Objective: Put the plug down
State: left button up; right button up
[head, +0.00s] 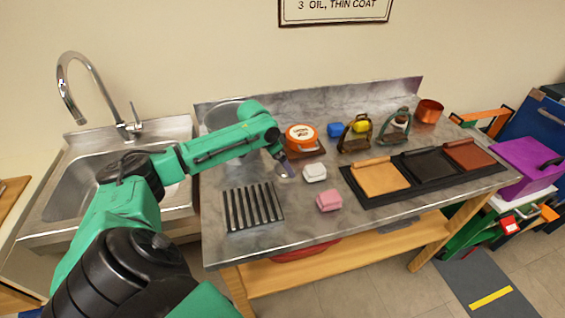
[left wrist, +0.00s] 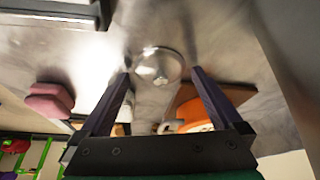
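The plug looks like a round, shiny, pale disc with a small knob; in the left wrist view the plug (left wrist: 158,62) lies just beyond and between my fingertips. In the head view the plug (head: 288,177) shows as a pale shape at the worktop, right below my left gripper (head: 282,162). In the left wrist view my left gripper (left wrist: 160,75) has its two dark fingers spread, with a narrow gap on each side of the disc. I cannot tell whether the plug rests fully on the worktop (head: 300,222). My right gripper is not in view.
A white block (head: 315,173), a pink block (head: 329,201) and an orange round tin (head: 300,137) stand close to my gripper. A black slatted rack (head: 253,207) lies to the front left. A dark tray (head: 430,177) with coloured slabs lies right. The sink (head: 90,165) is left.

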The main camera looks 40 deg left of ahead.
pick_arm(q)
jog(key=b+v, duration=0.1)
jog(key=v, duration=1.1)
jog(key=shift+w+r, duration=0.1)
jog(key=shift+w, duration=0.05)
